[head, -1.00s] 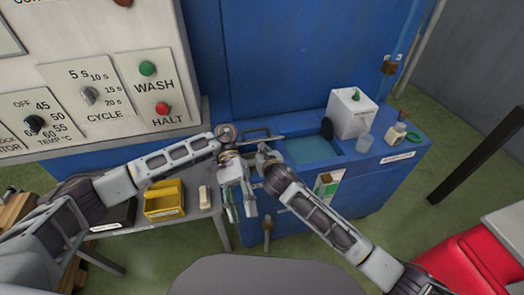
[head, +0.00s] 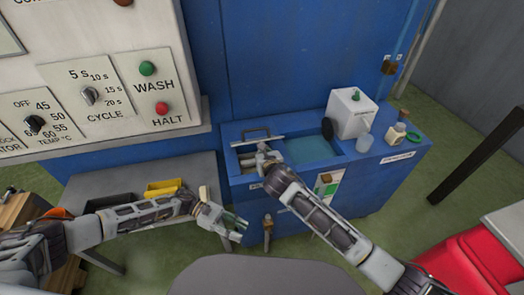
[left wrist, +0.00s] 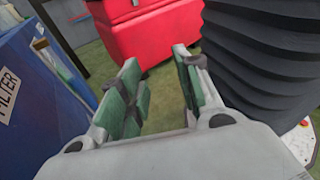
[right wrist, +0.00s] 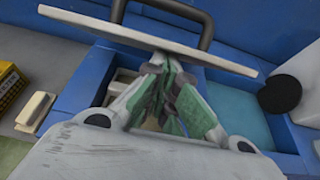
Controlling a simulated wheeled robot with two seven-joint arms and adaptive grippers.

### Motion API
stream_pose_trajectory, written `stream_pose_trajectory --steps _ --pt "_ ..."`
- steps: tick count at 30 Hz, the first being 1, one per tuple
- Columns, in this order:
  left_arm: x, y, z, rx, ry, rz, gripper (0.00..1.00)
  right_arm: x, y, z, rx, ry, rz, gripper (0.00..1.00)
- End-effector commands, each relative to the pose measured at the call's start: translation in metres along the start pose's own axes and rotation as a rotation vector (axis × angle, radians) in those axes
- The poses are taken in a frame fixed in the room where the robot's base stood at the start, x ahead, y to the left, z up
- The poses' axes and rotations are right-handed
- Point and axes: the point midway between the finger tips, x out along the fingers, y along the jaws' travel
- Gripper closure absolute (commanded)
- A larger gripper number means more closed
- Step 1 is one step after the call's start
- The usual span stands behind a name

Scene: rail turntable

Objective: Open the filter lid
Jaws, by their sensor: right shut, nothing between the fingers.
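The filter lid (head: 272,142) is a thin pale plate with a dark handle (head: 257,132), at the left end of the blue tank top. In the right wrist view the lid (right wrist: 150,39) is raised and seen nearly edge-on, its handle behind it. The filter opening (right wrist: 122,82) shows below it. My right gripper (head: 265,153) is shut and empty, over the opening. Its fingertips (right wrist: 165,62) are close under the lid's edge; I cannot tell if they touch it. My left gripper (head: 240,228) is open and empty, low in front of the tank; its spread fingers (left wrist: 160,90) show in the left wrist view.
The blue tank (head: 385,172) has an open liquid basin (head: 308,150) right of the filter opening. A white canister (head: 350,115), a beaker (head: 365,139) and a small jar (head: 395,133) stand right of it.

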Motion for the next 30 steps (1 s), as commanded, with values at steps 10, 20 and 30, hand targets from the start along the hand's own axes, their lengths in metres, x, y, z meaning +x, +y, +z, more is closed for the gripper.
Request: stream_pose_trajectory --steps 10,20,30 --pt "-0.021 0.036 -0.075 -0.261 0.037 0.326 0.66 0.0 0.0 0.001 0.0 -0.002 0.001 1.0" --pt "-0.05 0.064 -0.149 -0.5 0.063 0.631 0.66 0.0 0.0 0.001 0.0 -0.002 0.001 1.0" --pt "-0.086 0.07 -0.23 -0.764 0.079 0.944 0.66 0.0 0.0 0.001 0.0 -0.002 0.0 1.0"
